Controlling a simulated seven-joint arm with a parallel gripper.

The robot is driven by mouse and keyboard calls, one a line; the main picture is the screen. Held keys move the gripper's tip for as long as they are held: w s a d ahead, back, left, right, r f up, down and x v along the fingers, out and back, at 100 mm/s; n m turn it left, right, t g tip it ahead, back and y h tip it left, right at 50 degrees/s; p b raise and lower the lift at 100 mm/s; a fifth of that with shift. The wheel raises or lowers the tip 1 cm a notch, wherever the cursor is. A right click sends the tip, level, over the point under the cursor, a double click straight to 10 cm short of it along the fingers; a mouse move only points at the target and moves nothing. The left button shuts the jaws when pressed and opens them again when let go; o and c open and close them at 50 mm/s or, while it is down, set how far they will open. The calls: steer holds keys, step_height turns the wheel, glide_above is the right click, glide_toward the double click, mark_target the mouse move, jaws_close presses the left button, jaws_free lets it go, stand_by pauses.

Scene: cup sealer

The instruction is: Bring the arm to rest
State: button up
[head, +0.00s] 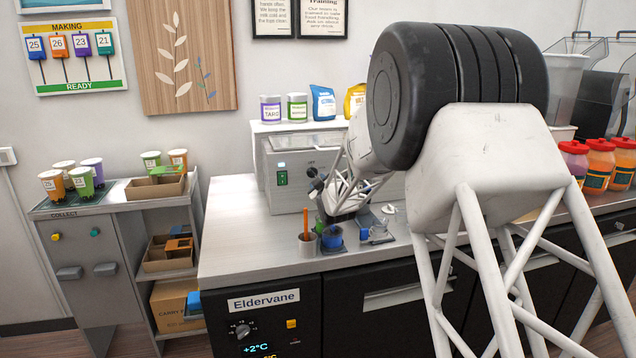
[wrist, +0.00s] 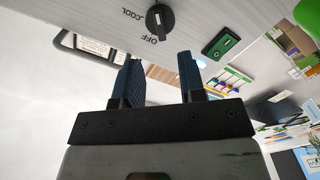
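My gripper (wrist: 160,72) is open in the wrist view, its two dark blue fingers apart with nothing between them. In the head view my arm reaches over the counter, and its end is small and partly hidden near the front of the silver machine (head: 290,158). In the wrist view the machine's dark knob (wrist: 159,21) lies beyond the fingertips, beside the words OFF and COOL. A green switch (wrist: 221,43) is to its right. I cannot tell how far the fingertips are from the panel.
On the counter (head: 235,235) stand a brown cup (head: 307,245) with an orange stick and a blue item (head: 332,238) in a holder. Red-lidded jars (head: 598,165) stand at the right. A collect stand (head: 115,202) with several cups is at the left. The counter's left part is clear.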

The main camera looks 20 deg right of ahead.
steer(key=shift+s, duration=0.3)
steer(key=s+a+r+m+g, duration=0.2)
steer(key=s+r+g, duration=0.15)
steer(key=s, duration=0.85)
steer(key=s+a+r+m+g, duration=0.2)
steer(key=s+a+r+g, duration=0.15)
steer(key=s, duration=0.95)
steer(key=s+a+f+m+g, duration=0.1)
steer(key=s+g, duration=0.3)
steer(key=s, duration=1.5)
steer(key=s+a+f+m+g, duration=0.2)
steer(key=s+f+m+g, duration=0.1)
steer(key=s, duration=1.6)
steer(key=shift+s+a+f+g, duration=0.25)
steer(key=shift+s+f+g, duration=0.1)
steer(key=shift+g, duration=0.35)
